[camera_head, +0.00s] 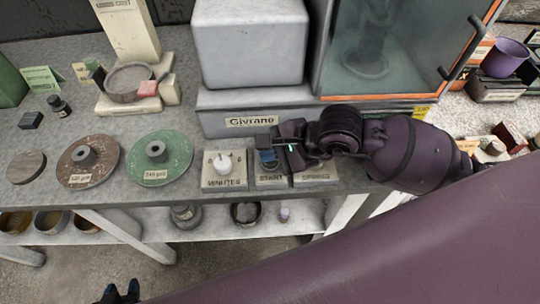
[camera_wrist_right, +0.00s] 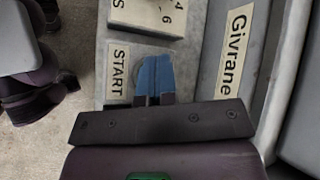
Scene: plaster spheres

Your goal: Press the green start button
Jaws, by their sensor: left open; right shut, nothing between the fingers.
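The START box (camera_head: 271,181) stands at the front edge of the bench, between the MINUTES box (camera_head: 222,181) and another labelled box. Its START label (camera_wrist_right: 118,72) also shows in the right wrist view. My right gripper (camera_head: 268,158) is shut and empty, its blue fingertips directly over the START box. In the right wrist view its fingertips (camera_wrist_right: 153,77) cover most of a round fitting beside the label. No green of the button shows, and I cannot tell whether the fingertips touch it. My left gripper (camera_head: 121,291) is open and empty, low at the bottom left, below the bench.
The grey Givrane machine (camera_head: 212,119) rises behind the boxes, with a glass-fronted door (camera_head: 375,45) at right. A green disc (camera_head: 178,165) and a brown disc (camera_head: 75,172) lie left of the boxes. A shelf with bowls (camera_head: 50,221) runs below.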

